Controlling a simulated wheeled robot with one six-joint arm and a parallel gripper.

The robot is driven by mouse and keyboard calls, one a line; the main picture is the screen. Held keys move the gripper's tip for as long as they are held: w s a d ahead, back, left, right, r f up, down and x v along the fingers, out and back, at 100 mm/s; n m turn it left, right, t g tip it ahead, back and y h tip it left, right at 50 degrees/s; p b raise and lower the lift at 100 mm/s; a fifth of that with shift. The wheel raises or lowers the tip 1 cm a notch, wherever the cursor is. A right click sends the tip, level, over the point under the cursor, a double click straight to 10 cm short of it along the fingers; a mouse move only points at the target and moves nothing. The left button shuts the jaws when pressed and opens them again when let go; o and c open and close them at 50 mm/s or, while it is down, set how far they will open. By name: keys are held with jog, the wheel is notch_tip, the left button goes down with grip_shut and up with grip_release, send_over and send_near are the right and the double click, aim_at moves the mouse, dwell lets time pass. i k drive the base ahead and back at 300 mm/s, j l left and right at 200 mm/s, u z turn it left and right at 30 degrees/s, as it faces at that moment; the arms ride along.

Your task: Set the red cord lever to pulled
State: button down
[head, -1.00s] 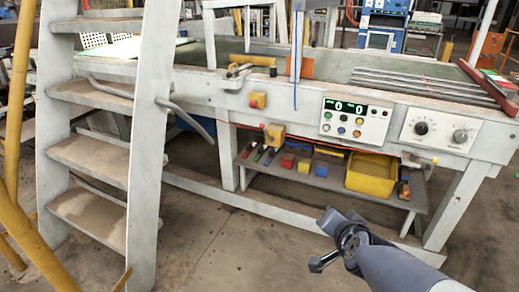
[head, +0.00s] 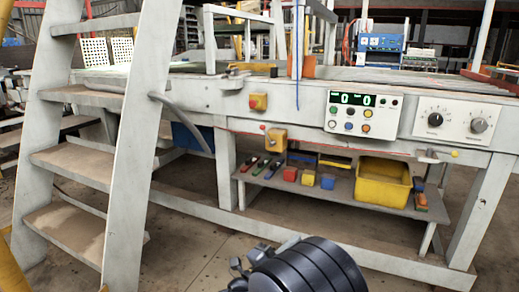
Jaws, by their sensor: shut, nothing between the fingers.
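The red cord (head: 350,147) runs as a thin line along the front of the bench, just under its white beam. Which part is the lever is too small to tell. My gripper (head: 237,268) is low in the head view, in front of and below the bench, partly hidden by my dark wrist. It is shut and empty, apart from the cord and box.
A white ladder (head: 136,150) stands at the left with a grey handrail beside the bench. A lower shelf (head: 335,193) holds a yellow bin (head: 383,182) and several small coloured blocks. A control panel (head: 361,113) is above the cord. Floor in front is open.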

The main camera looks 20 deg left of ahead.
aim_at(262, 128)
jog(key=i+j, duration=0.4)
jog(key=i+j+z, duration=0.1)
jog(key=i+j, duration=0.3)
jog(key=j, duration=0.2)
jog(key=i+j, duration=0.4)
jog(key=j, duration=0.15)
jog(key=i+j, duration=0.4)
jog(key=j, duration=0.15)
jog(key=l+z, duration=0.05)
